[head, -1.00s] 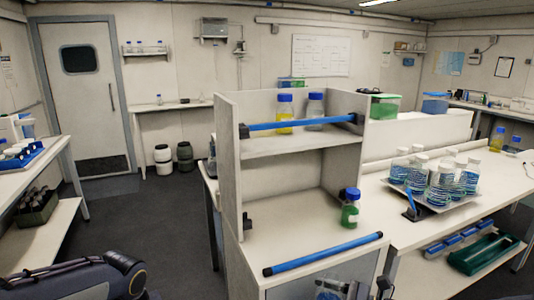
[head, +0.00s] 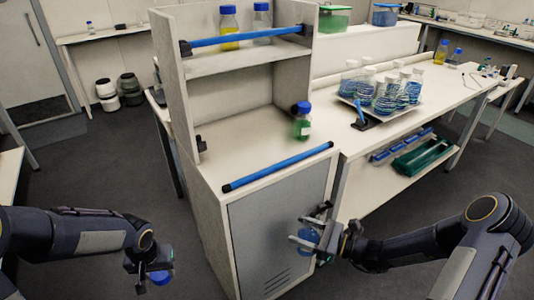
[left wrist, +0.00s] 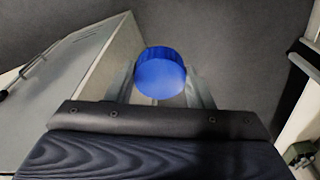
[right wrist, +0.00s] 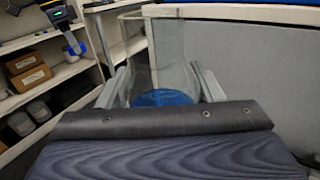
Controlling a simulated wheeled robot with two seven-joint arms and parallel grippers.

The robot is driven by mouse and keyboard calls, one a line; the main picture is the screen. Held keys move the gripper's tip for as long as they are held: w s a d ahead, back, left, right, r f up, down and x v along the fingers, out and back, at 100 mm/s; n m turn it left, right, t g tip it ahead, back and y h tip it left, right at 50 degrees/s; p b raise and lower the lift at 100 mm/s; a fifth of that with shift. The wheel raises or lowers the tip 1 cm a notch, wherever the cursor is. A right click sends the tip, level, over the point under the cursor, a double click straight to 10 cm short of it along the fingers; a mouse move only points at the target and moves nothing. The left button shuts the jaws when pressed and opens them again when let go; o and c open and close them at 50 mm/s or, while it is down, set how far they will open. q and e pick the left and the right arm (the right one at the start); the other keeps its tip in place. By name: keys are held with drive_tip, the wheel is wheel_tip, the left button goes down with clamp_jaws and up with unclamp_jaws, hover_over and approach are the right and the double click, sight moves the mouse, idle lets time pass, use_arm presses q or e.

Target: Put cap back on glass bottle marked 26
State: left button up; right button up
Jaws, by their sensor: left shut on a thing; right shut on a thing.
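My left gripper (head: 148,276) is at the lower left of the head view, shut on a blue cap (head: 160,277). The cap also shows between the fingers in the left wrist view (left wrist: 160,75). My right gripper (head: 322,236) is in front of the grey cabinet door, shut on a clear glass bottle (head: 308,238) with blue contents. In the right wrist view the bottle's clear wall (right wrist: 155,50) rises between the fingers, with blue (right wrist: 162,97) low in it. No cap shows on this bottle. No number is readable. The cap and bottle are far apart.
A cabinet (head: 282,225) with a blue rail (head: 278,167) stands between the arms. A green bottle (head: 302,122) with a blue cap stands on its top. A tray of several bottles (head: 408,107) is on the bench at right. Open floor lies around the left gripper.

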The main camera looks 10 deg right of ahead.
drive_tip(key=w+a+f+n+g+y, duration=0.1)
drive_tip(key=a+n+g, duration=0.3)
drive_tip(key=a+g, duration=0.2)
drive_tip(key=w+a+f+n+g+y, duration=0.1)
drive_tip(key=a+n+g, duration=0.3)
drive_tip(key=a, duration=0.5)
drive_tip(key=shift+a+g+y, duration=0.4)
drive_tip(key=shift+g+y, duration=0.3)
drive_tip(key=shift+g, duration=0.4)
use_arm(q)
drive_tip(key=w+d+r+n, duration=0.2)
drive_tip(key=w+d+r, duration=0.2)
drive_tip(key=d, duration=0.2)
drive_tip(key=w+d+r+n, duration=0.1)
drive_tip(key=w+d+r, duration=0.25)
drive_tip(key=d, duration=0.25)
drive_tip(key=d+r+n, duration=0.1)
drive_tip(key=d+r, duration=0.3)
drive_tip(key=d, duration=0.3)
drive_tip(key=s+d+r+n, duration=0.1)
drive_tip(key=d+r, duration=0.3)
drive_tip(key=d, duration=0.3)
drive_tip(key=shift+s+d+r+y, duration=0.15)
drive_tip(key=shift+s+r+y, duration=0.05)
drive_tip(key=shift+r+y, duration=0.15)
